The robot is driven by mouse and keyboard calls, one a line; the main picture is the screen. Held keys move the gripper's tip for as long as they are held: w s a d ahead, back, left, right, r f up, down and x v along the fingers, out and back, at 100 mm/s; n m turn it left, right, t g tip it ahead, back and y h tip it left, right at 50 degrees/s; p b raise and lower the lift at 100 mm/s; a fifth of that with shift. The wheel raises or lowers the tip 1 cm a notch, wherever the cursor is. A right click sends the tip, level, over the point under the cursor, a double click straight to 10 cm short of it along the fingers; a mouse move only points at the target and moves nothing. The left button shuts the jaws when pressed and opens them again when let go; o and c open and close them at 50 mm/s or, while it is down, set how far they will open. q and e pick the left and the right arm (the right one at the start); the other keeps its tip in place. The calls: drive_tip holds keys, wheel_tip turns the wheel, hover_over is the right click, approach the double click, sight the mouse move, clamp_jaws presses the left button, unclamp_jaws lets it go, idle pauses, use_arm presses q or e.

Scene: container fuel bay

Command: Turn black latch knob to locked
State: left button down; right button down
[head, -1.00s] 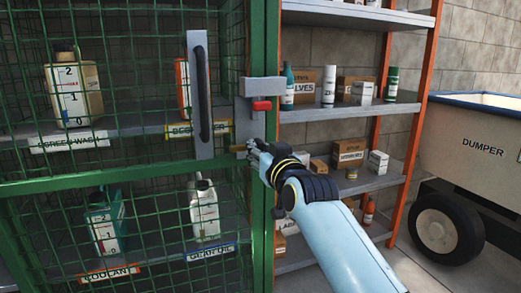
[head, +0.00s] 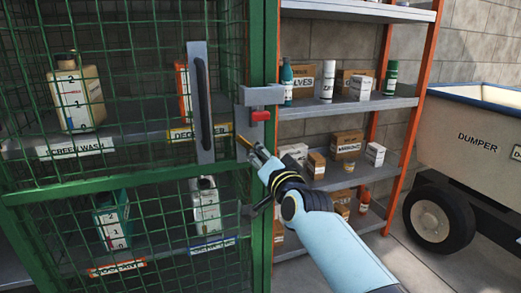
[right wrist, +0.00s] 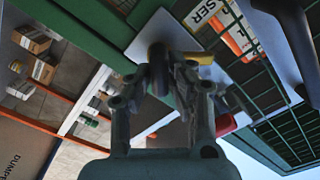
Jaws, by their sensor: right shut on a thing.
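The green mesh cage door carries a grey latch plate (head: 246,120) on its right edge. A red part (head: 261,115) sits on the latch, and a small yellow pointer (head: 243,141) sticks out below it, tilted up to the left. My right gripper (head: 254,151) is at the bottom of the latch plate, shut on the black latch knob. The knob (right wrist: 158,68) shows as a dark rounded shape between the fingers in the right wrist view, with the yellow pointer (right wrist: 197,57) beside it. The fingers hide most of the knob in the head view. My left gripper is not in view.
A grey plate with a black vertical door handle (head: 202,103) stands just left of the latch. Labelled containers, such as the screen wash (head: 77,95), sit behind the mesh. An orange-framed shelf (head: 345,107) and a dumper (head: 470,145) are to the right.

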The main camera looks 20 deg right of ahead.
drive_tip(key=m, duration=0.4)
drive_tip(key=shift+m, duration=0.3)
drive_tip(key=shift+d+f+m+p, duration=0.15)
drive_tip(key=shift+m+p, duration=0.15)
drive_tip(key=shift+m, duration=1.7)
drive_tip(key=c, duration=1.2)
unclamp_jaws()
drive_tip(key=shift+c, duration=0.2)
drive_tip(key=s, duration=1.2)
drive_tip(key=shift+d, duration=0.15)
